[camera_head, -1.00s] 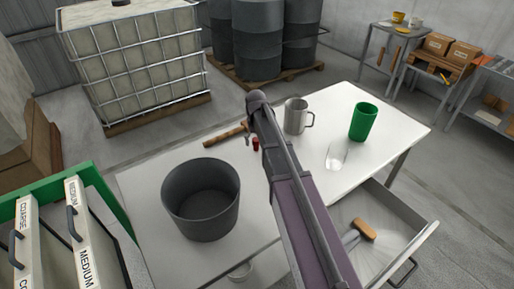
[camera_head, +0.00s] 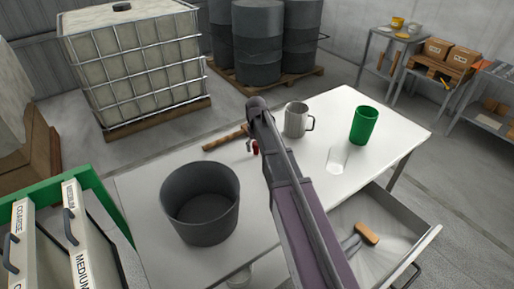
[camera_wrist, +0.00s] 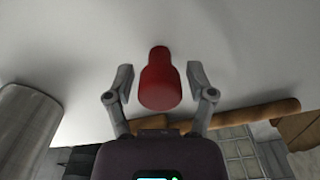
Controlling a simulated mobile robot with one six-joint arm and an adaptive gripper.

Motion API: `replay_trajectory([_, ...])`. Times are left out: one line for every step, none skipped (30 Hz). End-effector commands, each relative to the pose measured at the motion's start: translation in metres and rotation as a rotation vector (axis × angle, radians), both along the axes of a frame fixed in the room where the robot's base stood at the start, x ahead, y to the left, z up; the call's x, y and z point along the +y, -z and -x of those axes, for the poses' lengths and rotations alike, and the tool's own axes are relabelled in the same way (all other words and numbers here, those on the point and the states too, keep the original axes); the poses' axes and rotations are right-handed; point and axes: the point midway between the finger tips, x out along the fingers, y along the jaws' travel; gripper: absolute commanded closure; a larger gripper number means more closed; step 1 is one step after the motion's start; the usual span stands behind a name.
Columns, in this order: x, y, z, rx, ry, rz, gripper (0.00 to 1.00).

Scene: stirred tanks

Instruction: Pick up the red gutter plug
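The red gutter plug (camera_wrist: 160,84) stands out in the wrist view, a stubby red piece with a narrower neck, on the white table. My gripper (camera_wrist: 158,78) is open, with one finger on each side of the plug and a visible gap on both sides. In the head view the plug (camera_head: 255,147) is a small red spot beside my arm, partly hidden by it. My gripper's fingers (camera_head: 251,146) are mostly hidden there behind the arm.
A wooden-handled tool (camera_head: 226,137) lies close by, and a grey metal mug (camera_head: 296,119) stands to the right. A green cup (camera_head: 364,125), a clear glass (camera_head: 337,159) and a dark bucket (camera_head: 201,203) are also on the table (camera_head: 150,178). An open drawer (camera_head: 385,240) juts out in front.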

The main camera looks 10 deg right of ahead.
Motion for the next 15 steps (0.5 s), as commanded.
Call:
replay_trajectory([-0.0001, 0.0000, 0.0000, 0.000, 0.000, 0.000, 0.61])
replay_trajectory([-0.0001, 0.0000, 0.0000, 0.000, 0.000, 0.000, 0.70])
replay_trajectory([-0.0001, 0.0000, 0.0001, 0.000, 0.000, 0.000, 0.81])
replay_trajectory([-0.0002, 0.0000, 0.0001, 0.000, 0.000, 0.000, 0.87])
replay_trajectory([-0.0002, 0.0000, 0.0001, 0.000, 0.000, 0.000, 0.87])
replay_trajectory([-0.0002, 0.0001, 0.0001, 0.000, 0.000, 0.000, 0.88])
replay_trajectory([-0.0002, 0.0001, 0.0001, 0.000, 0.000, 0.000, 0.88])
replay_trajectory([-0.0002, 0.0001, 0.0001, 0.000, 0.000, 0.000, 0.88])
replay_trajectory([-0.0002, 0.0001, 0.0002, 0.000, 0.000, 0.000, 0.88])
replay_trajectory([-0.0002, 0.0002, 0.0002, 0.000, 0.000, 0.000, 0.88])
replay_trajectory([-0.0003, 0.0002, 0.0002, 0.000, 0.000, 0.000, 0.88])
replay_trajectory([-0.0003, 0.0002, 0.0002, 0.000, 0.000, 0.000, 0.88])
replay_trajectory([-0.0003, 0.0002, 0.0002, 0.000, 0.000, 0.000, 0.88])
replay_trajectory([-0.0003, 0.0002, 0.0002, 0.000, 0.000, 0.000, 0.88])
replay_trajectory([-0.0003, 0.0001, 0.0002, 0.000, 0.000, 0.000, 0.88])
